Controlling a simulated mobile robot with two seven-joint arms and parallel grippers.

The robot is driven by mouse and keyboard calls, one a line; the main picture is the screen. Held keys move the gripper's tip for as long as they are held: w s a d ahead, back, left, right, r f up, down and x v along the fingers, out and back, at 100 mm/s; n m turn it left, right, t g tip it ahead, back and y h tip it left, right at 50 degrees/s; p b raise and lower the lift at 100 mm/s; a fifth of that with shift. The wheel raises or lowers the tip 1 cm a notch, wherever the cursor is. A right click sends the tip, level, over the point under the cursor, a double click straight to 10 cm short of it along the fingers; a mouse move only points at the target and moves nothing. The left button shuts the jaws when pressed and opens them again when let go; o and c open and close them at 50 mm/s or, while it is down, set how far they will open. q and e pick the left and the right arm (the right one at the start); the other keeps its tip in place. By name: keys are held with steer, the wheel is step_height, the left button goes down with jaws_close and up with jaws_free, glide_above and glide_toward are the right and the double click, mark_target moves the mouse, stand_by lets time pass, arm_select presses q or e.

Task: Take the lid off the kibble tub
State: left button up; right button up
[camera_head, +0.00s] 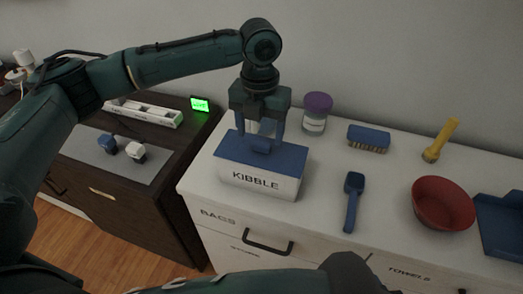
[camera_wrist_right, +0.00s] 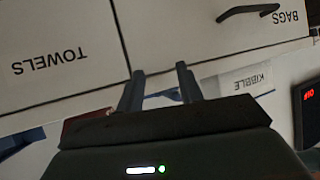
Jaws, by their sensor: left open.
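The kibble tub (camera_head: 258,184) is a white box labelled KIBBLE on the white counter, with a blue lid (camera_head: 290,159) resting on top. The lid has a small blue raised handle (camera_head: 261,151) in its middle. My left gripper (camera_head: 263,142) points down over the lid, its open fingers on either side of the handle; I cannot tell whether they touch it. The tub also shows upside down in the right wrist view (camera_wrist_right: 245,80). My right gripper (camera_wrist_right: 160,71) is open and empty in front of the drawers.
On the counter are a purple-lidded jar (camera_head: 315,122), a brush (camera_head: 369,138), a blue scoop (camera_head: 352,200), a yellow brush (camera_head: 440,139), a red bowl (camera_head: 443,205) and a blue tray (camera_head: 500,228). A dark cabinet (camera_head: 130,213) with a green-lit display (camera_head: 200,104) stands left.

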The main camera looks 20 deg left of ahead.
mark_target(262, 143)
arm_select(q)
step_height(262, 143, down, 3)
steer(key=shift+d+f, duration=0.15)
steer(key=c, duration=1.1)
